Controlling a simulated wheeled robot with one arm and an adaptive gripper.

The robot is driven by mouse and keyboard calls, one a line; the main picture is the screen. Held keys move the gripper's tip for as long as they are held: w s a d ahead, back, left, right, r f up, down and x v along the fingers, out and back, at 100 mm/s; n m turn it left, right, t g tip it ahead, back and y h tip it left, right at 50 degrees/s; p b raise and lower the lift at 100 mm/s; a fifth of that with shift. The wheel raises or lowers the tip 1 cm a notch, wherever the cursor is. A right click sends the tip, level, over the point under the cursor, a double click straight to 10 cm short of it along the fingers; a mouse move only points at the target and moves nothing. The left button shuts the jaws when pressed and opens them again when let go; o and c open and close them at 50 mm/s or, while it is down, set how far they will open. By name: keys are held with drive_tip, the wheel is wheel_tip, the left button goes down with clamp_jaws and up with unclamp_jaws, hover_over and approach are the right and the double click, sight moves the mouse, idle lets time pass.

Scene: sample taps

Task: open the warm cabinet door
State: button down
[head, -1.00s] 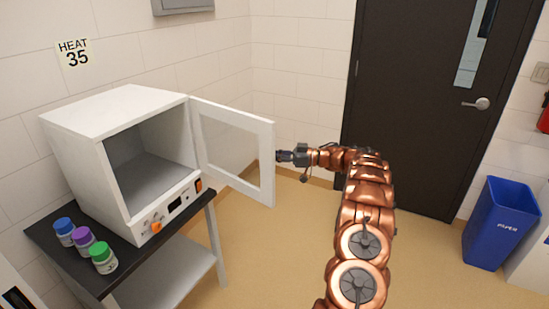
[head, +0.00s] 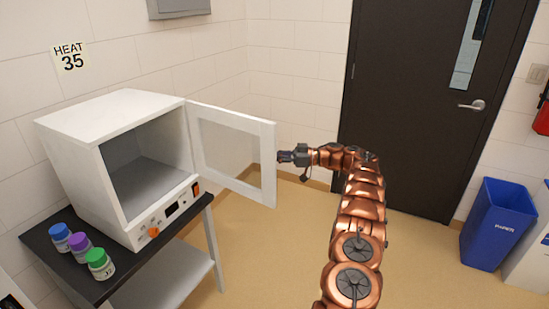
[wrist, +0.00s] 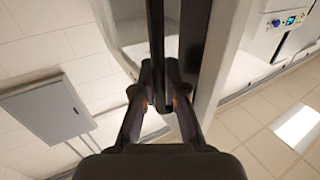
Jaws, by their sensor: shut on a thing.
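The warm cabinet (head: 118,175) is a white box on a dark-topped stand at the left of the head view. Its front is open and its grey inside shows empty. The white-framed door (head: 268,165) with a clear pane is swung wide out to the right. My gripper (head: 286,157) is at the door's free edge. In the wrist view my gripper (wrist: 160,92) is shut on a dark bar-shaped handle (wrist: 156,45) beside the white door frame (wrist: 212,60). The handle is hidden in the head view.
Bottles with blue (head: 60,232), purple (head: 79,242) and green (head: 97,257) caps stand before the cabinet on the stand top (head: 40,245). A dark room door (head: 400,120) and a blue bin (head: 497,225) are at the right. The floor between is clear.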

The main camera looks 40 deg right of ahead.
drive_tip(key=shift+r, duration=0.1)
drive_tip(key=c, duration=1.2)
unclamp_jaws()
